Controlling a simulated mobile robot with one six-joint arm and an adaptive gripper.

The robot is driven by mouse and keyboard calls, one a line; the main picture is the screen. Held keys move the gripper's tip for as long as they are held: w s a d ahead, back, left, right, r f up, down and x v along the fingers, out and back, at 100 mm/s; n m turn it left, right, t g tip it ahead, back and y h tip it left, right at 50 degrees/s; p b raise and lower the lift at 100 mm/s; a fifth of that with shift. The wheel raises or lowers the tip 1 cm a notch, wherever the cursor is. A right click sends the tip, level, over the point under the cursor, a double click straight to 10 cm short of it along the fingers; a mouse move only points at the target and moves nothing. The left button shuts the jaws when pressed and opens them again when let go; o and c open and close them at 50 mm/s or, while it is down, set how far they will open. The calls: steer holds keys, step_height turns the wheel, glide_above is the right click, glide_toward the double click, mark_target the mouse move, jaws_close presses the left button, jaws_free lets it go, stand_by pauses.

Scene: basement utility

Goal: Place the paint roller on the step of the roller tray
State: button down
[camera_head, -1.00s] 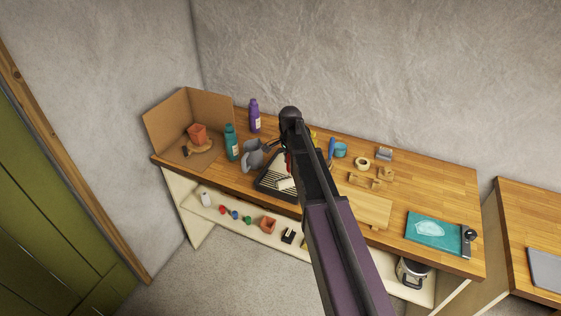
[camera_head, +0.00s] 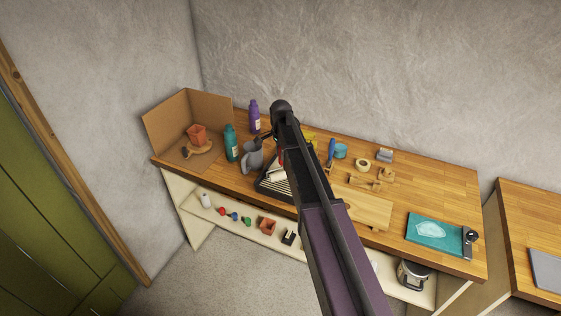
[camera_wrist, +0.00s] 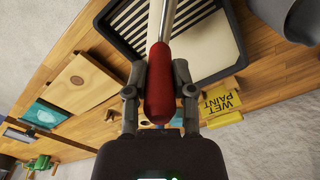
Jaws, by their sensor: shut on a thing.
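My gripper (camera_wrist: 160,90) is shut on the red handle of the paint roller (camera_wrist: 160,102) in the wrist view. The roller's metal rod and a pale roller part run up from the handle, over the roller tray (camera_wrist: 229,57). The black tray with a pale ribbed floor lies on the workbench, and its edge also shows in the head view (camera_head: 264,186). The held roller covers part of the tray in the wrist view. In the head view my arm hides most of the roller and part of the tray. I cannot tell whether the roller touches the tray.
A grey jug (camera_head: 252,157) stands close beside the tray, with teal (camera_head: 231,144) and purple (camera_head: 254,117) bottles behind. A yellow wet paint sign (camera_wrist: 221,100) lies near the tray. A wooden board (camera_head: 366,210) lies right of my arm. The bench's front right is partly clear.

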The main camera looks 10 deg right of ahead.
mark_target(281, 164)
steer(key=shift+s+f+b, duration=0.1)
steer(key=shift+f+b, duration=1.3)
steer(key=shift+f, duration=0.45)
steer(key=shift+c, duration=2.3)
jaws_free()
steer(key=shift+r, duration=0.25)
step_height(281, 164, up, 12)
steer(key=p, duration=1.2)
steer(key=shift+f, duration=0.1)
